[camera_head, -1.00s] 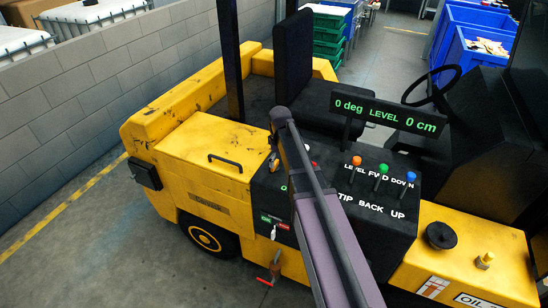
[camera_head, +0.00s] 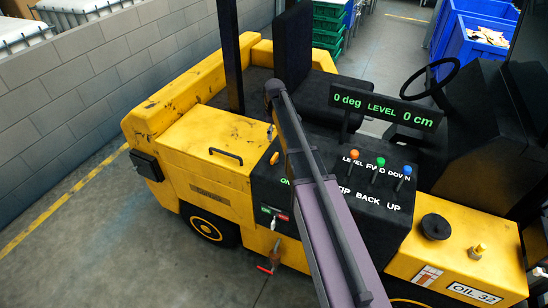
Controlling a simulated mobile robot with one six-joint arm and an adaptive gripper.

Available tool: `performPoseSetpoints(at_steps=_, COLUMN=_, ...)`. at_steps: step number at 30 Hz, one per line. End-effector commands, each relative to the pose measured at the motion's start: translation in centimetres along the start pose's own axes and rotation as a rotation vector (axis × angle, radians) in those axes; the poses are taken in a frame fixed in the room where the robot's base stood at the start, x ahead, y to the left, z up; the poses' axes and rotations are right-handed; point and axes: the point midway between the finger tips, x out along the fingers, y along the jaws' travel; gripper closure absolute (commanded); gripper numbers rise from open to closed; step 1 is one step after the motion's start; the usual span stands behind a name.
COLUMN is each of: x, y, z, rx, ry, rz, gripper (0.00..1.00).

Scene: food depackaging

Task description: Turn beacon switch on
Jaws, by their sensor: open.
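A black control panel (camera_head: 378,212) on the yellow forklift carries orange, green and blue knobbed levers marked LEVEL, FWD and DOWN. Left of my arm, a small orange lever or knob (camera_head: 274,158) shows on the black panel, above a partly covered green "ON" label (camera_head: 284,181). It may be the beacon switch, but its own label cannot be read. My arm crosses the panel from the bottom and hides part of it. My gripper cannot be made out.
The forklift (camera_head: 205,150) has a seat, a dark post and a steering wheel (camera_head: 432,82). A display (camera_head: 383,108) reads 0 deg, LEVEL, 0 cm. A key-like part (camera_head: 273,222) and a red-handled valve (camera_head: 272,262) sit on its side. Open floor lies at left.

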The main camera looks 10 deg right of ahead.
Motion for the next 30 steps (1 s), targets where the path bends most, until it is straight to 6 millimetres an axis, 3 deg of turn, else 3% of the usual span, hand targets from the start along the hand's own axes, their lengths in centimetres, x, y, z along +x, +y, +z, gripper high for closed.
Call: performPoseSetpoints(at_steps=30, x=7.1, y=-0.1, z=-0.1, rx=-0.001, ry=0.0, rz=0.0, gripper=0.0)
